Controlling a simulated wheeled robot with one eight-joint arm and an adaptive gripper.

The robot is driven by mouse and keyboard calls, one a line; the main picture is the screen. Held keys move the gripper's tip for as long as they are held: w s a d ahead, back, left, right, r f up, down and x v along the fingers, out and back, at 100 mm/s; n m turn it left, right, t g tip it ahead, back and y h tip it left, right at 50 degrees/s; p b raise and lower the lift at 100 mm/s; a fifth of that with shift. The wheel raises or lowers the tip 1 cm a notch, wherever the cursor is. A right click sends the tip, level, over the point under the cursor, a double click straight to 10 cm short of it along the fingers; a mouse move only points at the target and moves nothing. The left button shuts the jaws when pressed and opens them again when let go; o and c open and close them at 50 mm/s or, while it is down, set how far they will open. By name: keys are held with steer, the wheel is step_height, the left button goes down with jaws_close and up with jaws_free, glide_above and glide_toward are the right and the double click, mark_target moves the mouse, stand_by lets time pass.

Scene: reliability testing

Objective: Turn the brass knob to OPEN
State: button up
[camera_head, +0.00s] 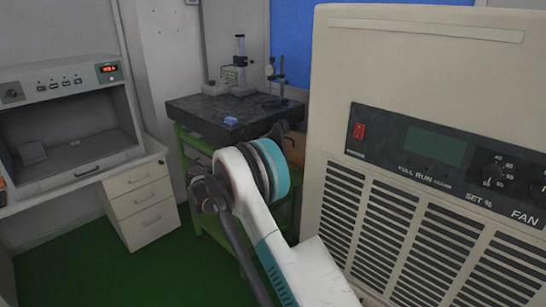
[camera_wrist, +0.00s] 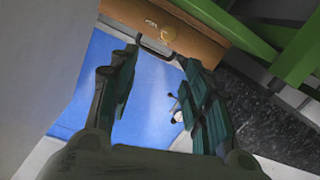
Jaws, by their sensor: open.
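A round brass-coloured piece (camera_wrist: 168,32), which looks like the knob, is on the face of a brown box (camera_wrist: 205,28) at the top of the wrist view. It is small and blurred, and I cannot read any OPEN mark. My gripper (camera_wrist: 158,60) is open and empty, its dark ridged fingers reaching toward the box. The brass piece shows beyond the fingertips, apparently apart from them. In the head view the brown box (camera_head: 296,148) shows only partly behind my arm, and the brass piece is hidden. I cannot make out my fingers there.
A large beige cabinet (camera_head: 332,90) with a control panel stands close at right. A dark stone slab (camera_head: 200,122) on a green stand (camera_head: 198,148) carries instruments and a small blue item (camera_head: 231,120). A workbench with drawers (camera_head: 142,200) stands at left. Green floor (camera_head: 110,270) between is clear.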

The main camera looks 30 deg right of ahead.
steer(key=shift+m+h, duration=0.5)
steer(key=shift+h, duration=0.2)
steer(key=w+d+f+b, duration=0.1)
steer(key=d, duration=0.2)
steer(key=w+d+f+b, duration=0.1)
steer(key=w+d, duration=0.1)
steer(key=d, duration=0.2)
steer(key=w+d+f+b, duration=0.1)
steer(key=w+d, duration=0.1)
steer(key=d, duration=0.2)
steer(key=shift+w+f, duration=0.1)
steer(key=shift+f, duration=0.3)
steer(key=shift+x, duration=0.85)
steer(key=shift+r, duration=0.1)
jaws_close()
